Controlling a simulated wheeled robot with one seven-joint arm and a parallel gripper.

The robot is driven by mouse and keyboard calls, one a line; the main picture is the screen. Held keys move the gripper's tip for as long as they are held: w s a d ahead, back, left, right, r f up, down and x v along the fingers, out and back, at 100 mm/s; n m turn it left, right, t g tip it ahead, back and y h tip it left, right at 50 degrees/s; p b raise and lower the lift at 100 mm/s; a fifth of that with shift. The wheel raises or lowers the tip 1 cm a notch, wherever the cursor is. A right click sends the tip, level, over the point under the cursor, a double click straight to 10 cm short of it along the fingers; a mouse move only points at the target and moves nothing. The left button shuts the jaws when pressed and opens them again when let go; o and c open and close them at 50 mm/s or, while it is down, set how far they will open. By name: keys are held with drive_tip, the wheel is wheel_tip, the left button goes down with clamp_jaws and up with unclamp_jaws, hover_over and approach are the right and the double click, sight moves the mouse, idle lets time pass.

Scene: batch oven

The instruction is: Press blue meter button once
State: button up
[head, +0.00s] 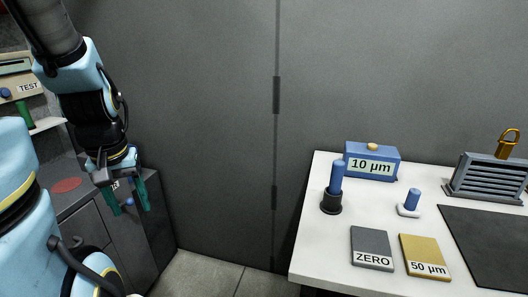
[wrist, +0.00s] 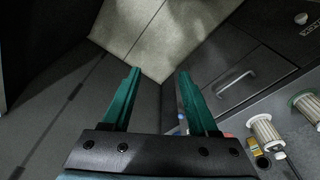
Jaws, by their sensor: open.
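A blue box-shaped meter (head: 385,174) stands at the back of the white table, with "10 µm" on its pale front display. A small orange-yellow button (head: 372,146) sits on its top. My gripper (head: 131,210) hangs at the left of the head view, pointing down, far from the meter. Its green fingers are apart with nothing between them; they also show in the wrist view (wrist: 159,72). The meter is not visible in the wrist view.
The white table (head: 318,240) also bears a blue probe (head: 338,175) in a black holder, a small blue-handled piece (head: 412,197), a grey ZERO plate (head: 372,244), a yellow 50 µm plate (head: 424,250) and a dark mat (head: 495,245). A dark cabinet (wrist: 245,75) is near my gripper.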

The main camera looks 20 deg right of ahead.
clamp_jaws()
idle(1.4)
